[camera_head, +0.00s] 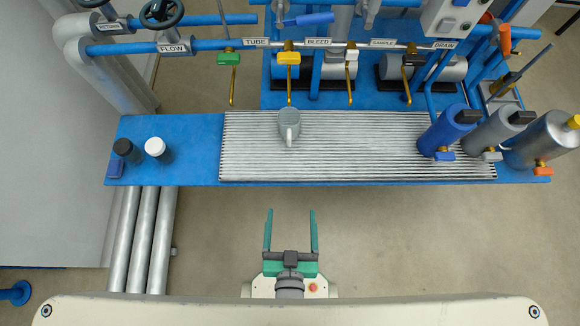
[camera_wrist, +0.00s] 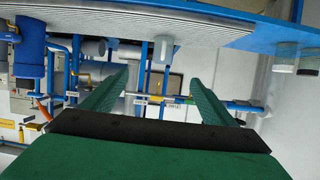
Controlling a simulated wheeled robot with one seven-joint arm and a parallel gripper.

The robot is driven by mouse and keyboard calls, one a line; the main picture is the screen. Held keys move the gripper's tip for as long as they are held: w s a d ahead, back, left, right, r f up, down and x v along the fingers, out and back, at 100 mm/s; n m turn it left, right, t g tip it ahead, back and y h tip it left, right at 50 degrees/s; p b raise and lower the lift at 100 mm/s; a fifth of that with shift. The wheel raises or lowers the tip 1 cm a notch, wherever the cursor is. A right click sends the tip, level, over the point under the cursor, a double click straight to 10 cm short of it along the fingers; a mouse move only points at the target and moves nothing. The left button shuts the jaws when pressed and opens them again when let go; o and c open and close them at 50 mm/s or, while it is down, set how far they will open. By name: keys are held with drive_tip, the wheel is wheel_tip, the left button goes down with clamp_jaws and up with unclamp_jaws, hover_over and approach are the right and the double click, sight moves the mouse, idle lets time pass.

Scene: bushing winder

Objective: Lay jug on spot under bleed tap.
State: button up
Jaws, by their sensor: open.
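A grey jug (camera_head: 289,123) stands upright on the ribbed metal grate (camera_head: 400,150), with its handle towards me. It also shows in the wrist view (camera_wrist: 163,48), which is upside down. Above and just behind the jug is the spout of the yellow-handled tap (camera_head: 289,58). The BLEED label (camera_head: 318,42) is just right of that tap, between it and the white-handled tap (camera_head: 351,56). My gripper (camera_head: 290,213) is open and empty, in front of the blue bench edge. Its fingers point towards the bench, in line with the jug and apart from it.
A green-handled tap (camera_head: 229,59) and a black-handled tap (camera_head: 411,60) flank the others. The grate is otherwise clear.

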drive_tip(key=s+r+t, duration=0.1)
drive_tip(key=s+r, duration=0.3)
drive_tip(key=r, duration=0.1)
drive_tip(key=shift+s+a+n, duration=0.15)
drive_tip(key=shift+a+n, duration=0.1)
drive_tip(key=shift+n, duration=0.05)
drive_tip(key=shift+w, duration=0.2)
drive_tip(key=shift+c, duration=0.9)
